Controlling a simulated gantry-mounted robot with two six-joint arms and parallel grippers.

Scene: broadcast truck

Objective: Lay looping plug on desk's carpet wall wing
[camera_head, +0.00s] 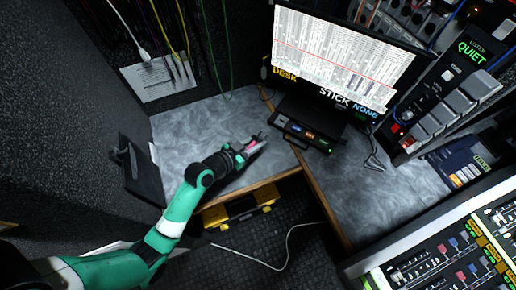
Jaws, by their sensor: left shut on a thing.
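My left arm reaches in from the lower left, and its gripper (255,147) is over the left desk wing, near its front edge. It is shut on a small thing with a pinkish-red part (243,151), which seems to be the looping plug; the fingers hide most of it. I cannot tell whether it touches the surface. The desk's carpet wall wing (190,127) is a grey marbled top beside the dark carpeted wall (60,95). My right gripper is not in view.
A monitor (342,52) stands at the back, with a small black device (303,135) before it. A white patch panel (160,79) with hanging cables is at the back left. A dark panel (139,170) is at the wing's left edge. A yellow case (238,206) lies below.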

